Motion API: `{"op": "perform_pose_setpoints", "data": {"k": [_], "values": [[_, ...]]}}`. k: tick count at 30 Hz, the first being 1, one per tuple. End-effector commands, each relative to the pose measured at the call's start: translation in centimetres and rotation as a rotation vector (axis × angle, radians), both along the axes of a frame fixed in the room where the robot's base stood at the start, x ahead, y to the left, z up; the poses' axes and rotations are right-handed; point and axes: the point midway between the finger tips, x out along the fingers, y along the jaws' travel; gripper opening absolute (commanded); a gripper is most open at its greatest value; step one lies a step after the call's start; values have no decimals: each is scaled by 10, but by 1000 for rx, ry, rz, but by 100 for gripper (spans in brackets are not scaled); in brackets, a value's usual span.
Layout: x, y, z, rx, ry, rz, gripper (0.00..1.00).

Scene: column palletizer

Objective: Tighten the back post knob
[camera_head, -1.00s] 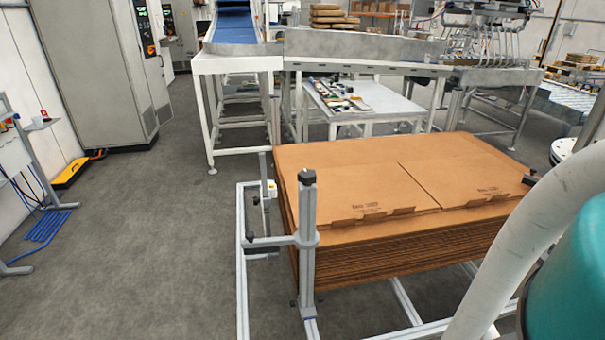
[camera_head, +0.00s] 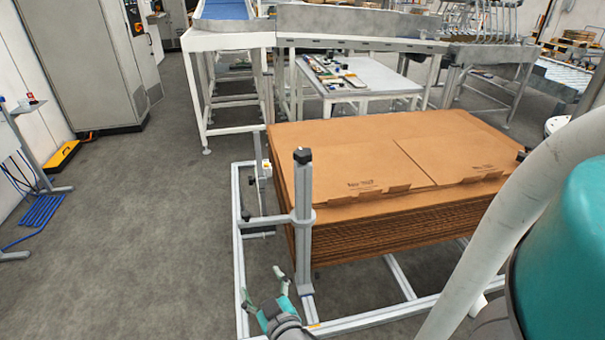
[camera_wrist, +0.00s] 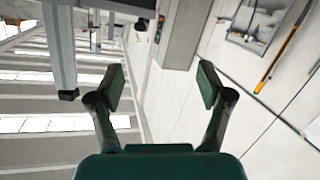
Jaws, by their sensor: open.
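A frame around the cardboard stack carries a near grey post (camera_head: 304,225) with a black cap (camera_head: 303,155). A thinner back post (camera_head: 262,180) stands behind it at the stack's left corner, with a small white and yellow part (camera_head: 267,166). A small dark part, perhaps the knob, shows low beside it (camera_head: 246,214); I cannot tell for sure. My gripper (camera_head: 266,290) is open and empty, low in front of the near post, apart from both posts. In the wrist view, my gripper (camera_wrist: 162,84) has nothing between its fingers; a black-ended grey bar (camera_wrist: 62,50) is at left.
The flat cardboard stack (camera_head: 340,165) fills the frame's middle. The frame's left rail (camera_head: 239,250) lies on the floor beside my gripper. A white table (camera_head: 360,80) and conveyor stand behind. The grey floor to the left (camera_head: 150,220) is clear.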

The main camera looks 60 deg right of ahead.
Motion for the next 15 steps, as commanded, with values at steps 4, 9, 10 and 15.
{"op": "perform_pose_setpoints", "data": {"k": [4,9,10,15], "values": [[22,-42,37,-21,-53,-154,79],[33,-88,83,-31,-126,-340,79],[33,-96,91,-31,-139,-374,79],[30,-135,139,-23,-231,-560,79]]}}
